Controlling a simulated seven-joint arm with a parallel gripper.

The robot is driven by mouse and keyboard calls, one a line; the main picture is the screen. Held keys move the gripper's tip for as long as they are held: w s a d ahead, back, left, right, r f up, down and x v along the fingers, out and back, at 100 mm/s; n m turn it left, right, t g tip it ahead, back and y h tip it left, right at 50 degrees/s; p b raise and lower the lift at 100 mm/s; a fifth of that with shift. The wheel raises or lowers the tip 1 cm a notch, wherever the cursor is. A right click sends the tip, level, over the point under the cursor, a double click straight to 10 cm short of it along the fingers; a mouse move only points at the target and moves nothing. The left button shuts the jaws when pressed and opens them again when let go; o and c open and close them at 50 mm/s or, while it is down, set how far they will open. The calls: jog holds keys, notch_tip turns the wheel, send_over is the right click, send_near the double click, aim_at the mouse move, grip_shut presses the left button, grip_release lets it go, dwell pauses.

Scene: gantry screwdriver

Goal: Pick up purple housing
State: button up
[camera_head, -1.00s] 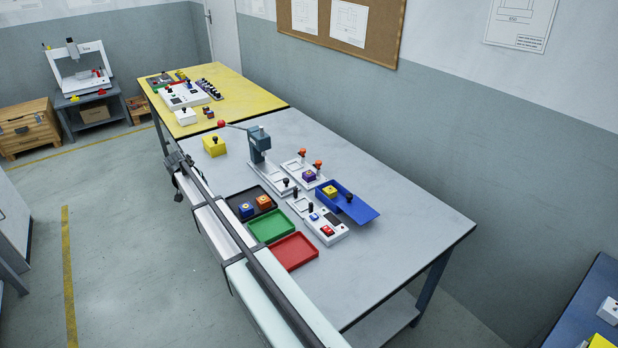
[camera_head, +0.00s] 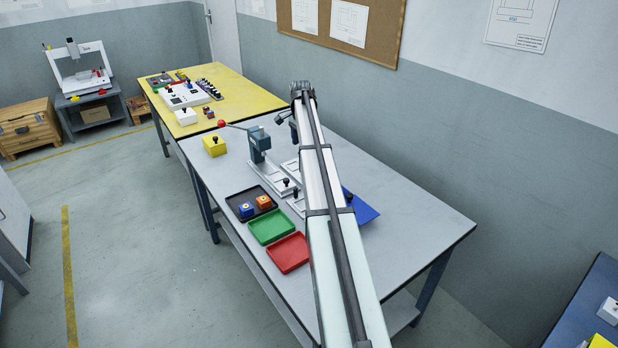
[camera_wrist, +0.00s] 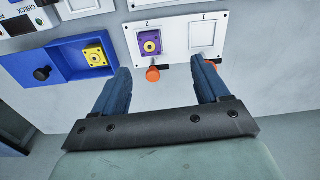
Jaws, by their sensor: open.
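The housing lies beyond the fingertips, nearer the left finger's side, with no contact seen. An orange knob (camera_wrist: 152,74) stands at the near edge of slot 2, between the fingers. In the head view my arm hides the housing.
A second orange knob (camera_wrist: 212,62) is by the right finger, at the empty slot 1. A blue tray (camera_wrist: 25,67) with a yellow housing (camera_wrist: 96,54) lies to the left. In the head view a grey press (camera_head: 258,145) stands left of my arm.

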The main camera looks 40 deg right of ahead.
jog(key=shift+m, duration=0.4)
jog(key=f, duration=0.2)
jog(key=s+d+f, duration=0.1)
jog(key=f, duration=0.5)
jog(key=shift+s+d, duration=0.25)
jog(key=shift+d, duration=0.15)
jog(key=shift+s+f, duration=0.15)
jog(key=shift+f, duration=1.1)
jog(key=shift+s+f, duration=0.1)
jog(key=shift+f, duration=1.15)
jog(key=c, duration=1.2)
